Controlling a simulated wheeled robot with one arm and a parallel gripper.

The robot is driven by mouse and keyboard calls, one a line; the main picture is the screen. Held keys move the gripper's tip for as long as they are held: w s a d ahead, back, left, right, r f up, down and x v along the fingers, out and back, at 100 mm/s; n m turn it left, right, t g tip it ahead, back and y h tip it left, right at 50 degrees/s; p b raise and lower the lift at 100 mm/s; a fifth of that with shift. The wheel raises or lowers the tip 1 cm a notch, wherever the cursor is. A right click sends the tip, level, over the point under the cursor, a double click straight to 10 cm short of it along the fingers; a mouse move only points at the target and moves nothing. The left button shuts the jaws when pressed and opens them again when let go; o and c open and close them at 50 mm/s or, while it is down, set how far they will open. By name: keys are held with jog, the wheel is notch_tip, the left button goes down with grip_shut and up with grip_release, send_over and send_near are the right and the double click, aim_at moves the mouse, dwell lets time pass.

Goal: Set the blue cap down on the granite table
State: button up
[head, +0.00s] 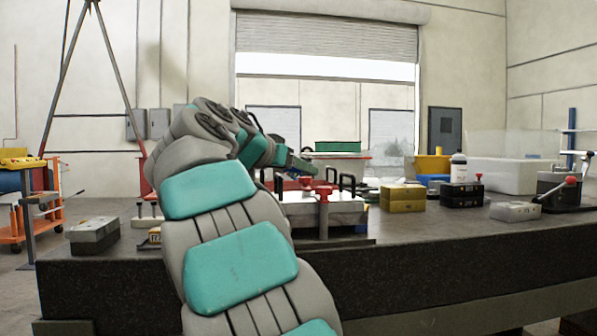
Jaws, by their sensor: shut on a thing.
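The granite table (440,224) has a grey top and a dark speckled front edge, and spans most of the head view. My arm reaches up and over it from the front. My gripper (305,167) is small in the picture, above the table behind the red-knobbed fixture, pointing right. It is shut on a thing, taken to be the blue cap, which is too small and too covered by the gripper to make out. I cannot tell its height above the table.
A grey mould base (322,212) with red knobs and black handles stands below the gripper. Yellow blocks (402,198), black blocks (461,194) and a white bottle (458,168) stand right of it. A grey block (93,234) lies at left. The front right tabletop is clear.

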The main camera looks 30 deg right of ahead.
jog(key=shift+f, duration=0.1)
jog(key=shift+f+b, duration=0.35)
jog(key=shift+b, duration=0.05)
jog(key=shift+f+b, duration=0.3)
jog(key=shift+b, duration=0.05)
jog(key=o, duration=1.3)
jog(key=shift+w+r+p, duration=0.1)
jog(key=shift+r+p, duration=0.55)
jog(key=shift+p, duration=0.15)
jog(key=v, duration=1.2)
jog(key=shift+b, duration=0.35)
